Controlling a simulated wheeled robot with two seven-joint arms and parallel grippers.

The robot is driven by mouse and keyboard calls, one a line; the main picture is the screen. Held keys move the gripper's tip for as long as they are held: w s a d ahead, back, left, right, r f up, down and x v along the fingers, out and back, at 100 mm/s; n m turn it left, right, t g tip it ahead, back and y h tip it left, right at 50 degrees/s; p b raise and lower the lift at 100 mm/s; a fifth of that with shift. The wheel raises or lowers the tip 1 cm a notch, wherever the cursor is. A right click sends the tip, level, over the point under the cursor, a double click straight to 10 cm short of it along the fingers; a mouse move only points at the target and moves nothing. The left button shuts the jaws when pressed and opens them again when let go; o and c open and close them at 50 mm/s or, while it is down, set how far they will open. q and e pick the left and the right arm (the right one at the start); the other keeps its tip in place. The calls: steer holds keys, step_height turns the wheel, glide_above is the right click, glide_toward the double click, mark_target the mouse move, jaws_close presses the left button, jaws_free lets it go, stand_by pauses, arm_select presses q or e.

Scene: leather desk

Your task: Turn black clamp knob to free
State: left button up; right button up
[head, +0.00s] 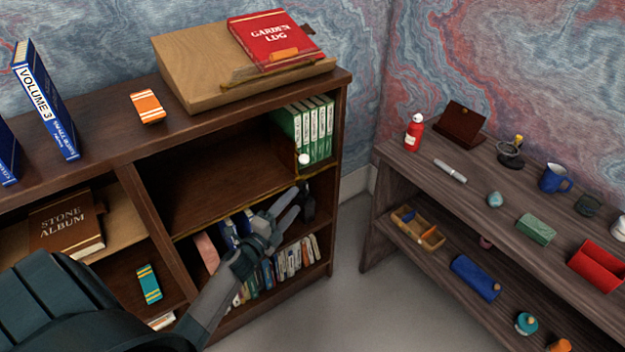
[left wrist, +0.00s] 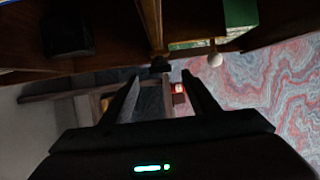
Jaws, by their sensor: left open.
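A small black knob (left wrist: 160,64) shows in the left wrist view at the shelf's edge, beyond and between my fingertips. A white round knob (left wrist: 215,59) is to its right, below a green book; in the head view the white knob (head: 304,159) sits at the foot of the green books. My left gripper (head: 291,203) is open and empty in front of the bookcase, around the middle shelf's edge. It also shows in the left wrist view (left wrist: 162,76). A dark object (head: 307,201) shows just past its fingertips in the head view; whether it includes the knob is unclear. My right gripper is out of view.
Green books (head: 305,128) stand in the upper bay, with a row of books (head: 293,259) on the shelf below. A wooden slope with a red book (head: 274,40) is on top. A low table (head: 455,203) with several small items is at right, across open floor (head: 340,285).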

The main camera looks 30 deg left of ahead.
mark_target(304, 189)
arm_select(q)
steer(key=w, duration=0.9)
steer(key=shift+w+r+p, duration=0.2)
steer(key=shift+w+p, duration=0.15)
steer(key=shift+w, duration=1.05)
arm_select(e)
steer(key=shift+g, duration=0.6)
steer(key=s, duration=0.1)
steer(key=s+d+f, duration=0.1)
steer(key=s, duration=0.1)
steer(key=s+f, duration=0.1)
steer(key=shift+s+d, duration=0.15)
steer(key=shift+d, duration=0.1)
arm_select(q)
steer(key=c, duration=1)
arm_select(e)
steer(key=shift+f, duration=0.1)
